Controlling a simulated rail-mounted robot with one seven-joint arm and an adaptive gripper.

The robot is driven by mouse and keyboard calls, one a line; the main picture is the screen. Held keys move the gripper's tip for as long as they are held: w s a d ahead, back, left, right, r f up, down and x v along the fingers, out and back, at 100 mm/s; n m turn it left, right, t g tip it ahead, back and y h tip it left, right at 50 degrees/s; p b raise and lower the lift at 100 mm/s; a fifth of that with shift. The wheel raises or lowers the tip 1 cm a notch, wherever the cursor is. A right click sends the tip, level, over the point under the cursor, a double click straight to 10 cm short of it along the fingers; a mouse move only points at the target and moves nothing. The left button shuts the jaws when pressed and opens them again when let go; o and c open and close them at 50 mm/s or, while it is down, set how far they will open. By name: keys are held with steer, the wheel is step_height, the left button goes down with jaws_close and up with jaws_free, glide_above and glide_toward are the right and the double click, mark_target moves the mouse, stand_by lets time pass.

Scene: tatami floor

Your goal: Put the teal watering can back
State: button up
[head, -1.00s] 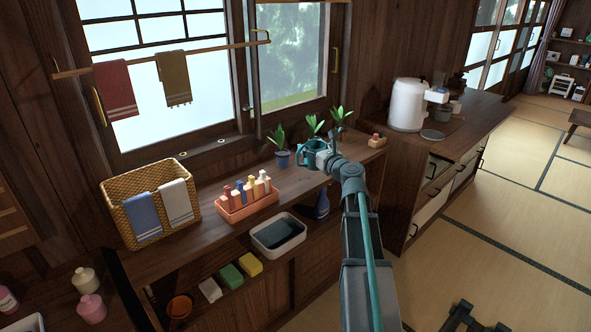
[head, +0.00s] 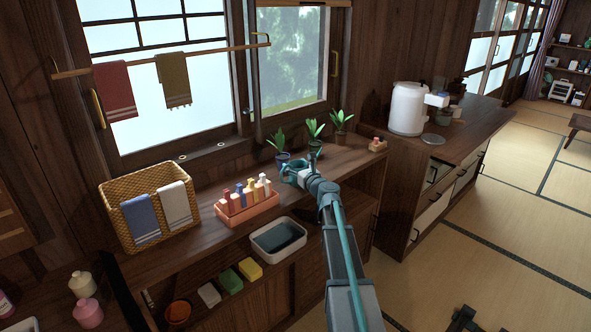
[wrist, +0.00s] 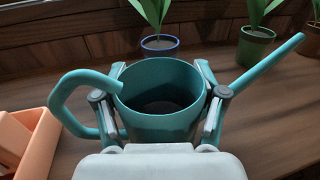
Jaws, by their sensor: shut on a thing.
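The teal watering can (head: 291,176) is at the window counter, right of the orange bottle tray and in front of the potted plants. In the wrist view the can (wrist: 160,78) is upright, its open top facing me, with its looped handle on the left and its long spout pointing right. My gripper (head: 305,172) is shut on the can's body; in the wrist view its fingers (wrist: 163,108) press on the left and right sides. The can's underside is hidden, so I cannot tell whether it touches the counter.
Behind the can stand a plant in a blue pot (wrist: 160,46) and one in a green pot (wrist: 255,46); a third plant (head: 341,122) is farther right. The orange tray (head: 248,213) of bottles is close on the left. Counter (head: 350,158) to the right is fairly clear.

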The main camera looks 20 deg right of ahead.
steer(key=shift+f, duration=0.2)
steer(key=shift+f, duration=0.15)
steer(key=o, duration=1.4)
steer(key=shift+c, duration=0.2)
steer(key=shift+r, duration=0.25)
steer(key=s, duration=1.2)
steer(key=shift+d, duration=0.45)
steer(key=shift+f, duration=0.1)
